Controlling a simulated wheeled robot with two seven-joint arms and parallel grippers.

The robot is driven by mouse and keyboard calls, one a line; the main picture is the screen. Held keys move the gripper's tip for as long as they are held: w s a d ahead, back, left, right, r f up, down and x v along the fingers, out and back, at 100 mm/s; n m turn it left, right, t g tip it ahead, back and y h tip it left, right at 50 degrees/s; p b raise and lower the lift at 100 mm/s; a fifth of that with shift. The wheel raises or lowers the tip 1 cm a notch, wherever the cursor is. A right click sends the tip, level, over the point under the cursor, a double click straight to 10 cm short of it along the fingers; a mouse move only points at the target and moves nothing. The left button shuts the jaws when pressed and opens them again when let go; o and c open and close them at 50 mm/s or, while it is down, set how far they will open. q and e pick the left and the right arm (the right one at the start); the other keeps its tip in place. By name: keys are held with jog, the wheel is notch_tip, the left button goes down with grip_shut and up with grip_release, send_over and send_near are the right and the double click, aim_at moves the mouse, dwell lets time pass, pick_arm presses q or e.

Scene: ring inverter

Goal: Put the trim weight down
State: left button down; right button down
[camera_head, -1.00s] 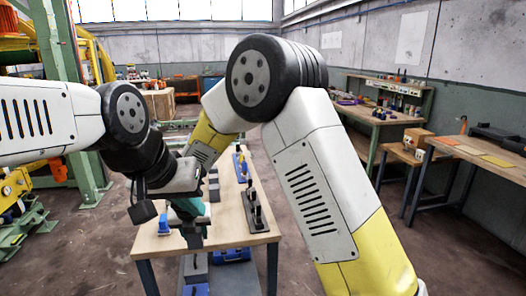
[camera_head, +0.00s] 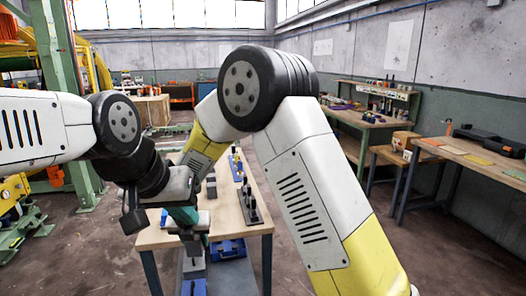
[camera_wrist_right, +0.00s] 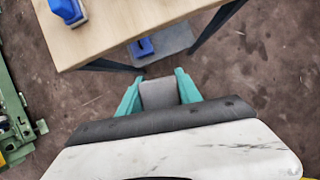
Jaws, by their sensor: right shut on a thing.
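The trim weight appears as a grey block (camera_wrist_right: 158,94) between the teal fingers of my right gripper (camera_wrist_right: 158,82) in the right wrist view. My right gripper is shut on it. In the head view my right gripper (camera_head: 193,246) is low at the table's front left, with a grey block (camera_head: 194,266) below it. The wrist view shows it out beyond the table edge, over the floor. My left gripper (camera_head: 183,214) is just above it, partly hidden by its own wrist; its jaw opening cannot be made out.
The wooden table (camera_head: 232,222) holds dark fixtures (camera_head: 249,206) with upright pegs and a blue piece (camera_wrist_right: 68,10) near the edge. A lower shelf (camera_wrist_right: 172,40) carries a blue item (camera_wrist_right: 142,47). Table legs stand close by. Workbenches (camera_head: 462,160) line the right wall.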

jog(key=d+f+n+g, duration=0.2)
jog(key=d+n+g, duration=0.2)
jog(key=d+n, duration=1.3)
jog(key=d+f+n+g, duration=0.2)
jog(key=d+n+g, duration=0.3)
jog(key=d+n, duration=1.3)
jog(key=shift+d+f, duration=0.15)
jog(key=shift+d, duration=0.15)
